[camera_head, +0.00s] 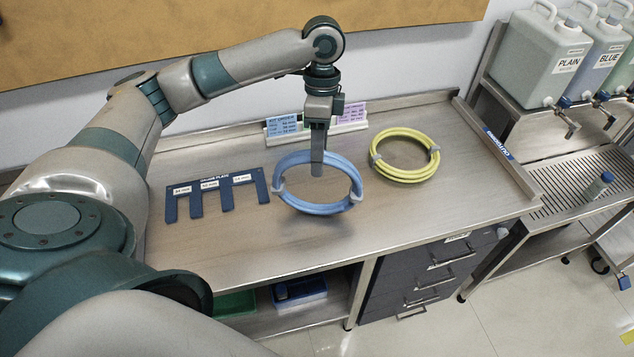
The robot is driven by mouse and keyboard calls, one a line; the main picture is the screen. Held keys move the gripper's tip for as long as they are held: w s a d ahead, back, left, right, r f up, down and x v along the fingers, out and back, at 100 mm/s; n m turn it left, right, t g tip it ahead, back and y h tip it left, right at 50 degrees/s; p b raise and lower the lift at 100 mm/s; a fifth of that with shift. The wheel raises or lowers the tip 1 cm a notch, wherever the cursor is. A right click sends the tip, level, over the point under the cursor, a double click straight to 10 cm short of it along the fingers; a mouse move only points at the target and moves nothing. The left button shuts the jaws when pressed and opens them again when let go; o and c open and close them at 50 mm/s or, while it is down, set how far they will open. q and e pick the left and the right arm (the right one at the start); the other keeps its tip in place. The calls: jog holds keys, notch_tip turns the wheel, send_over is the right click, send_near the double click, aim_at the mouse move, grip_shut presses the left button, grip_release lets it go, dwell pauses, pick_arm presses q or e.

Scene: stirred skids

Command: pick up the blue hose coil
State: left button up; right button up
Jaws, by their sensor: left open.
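The blue hose coil (316,209) is a ring with grey clips, on the grey worktop (400,215) near the middle of the view. My left gripper (317,172) points straight down at the coil's far side. It is open. One finger shows in front of the far part of the ring, with its tip over the ring's opening. The other finger is hidden behind it, so I cannot tell whether the hose lies between them. My right gripper is not in view.
A yellow hose coil (405,178) lies to the right. A dark blue slotted plate (217,186) lies to the left. A small card holder (345,126) stands behind the gripper. Jugs (541,55) stand on a rack at the right. The front right worktop is clear.

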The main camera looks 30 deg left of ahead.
pick_arm(q)
jog(key=shift+s+d+f+p, duration=0.15)
jog(key=shift+s+f+p, duration=0.1)
jog(key=shift+f+p, duration=0.3)
jog(key=f, duration=0.1)
jog(key=f+p, duration=0.1)
jog(key=f, duration=0.2)
jog(key=shift+s+d+p, duration=0.3)
jog(key=shift+s+d, duration=0.05)
jog(key=shift+s, duration=0.05)
jog(key=shift+r, duration=0.1)
grip_shut()
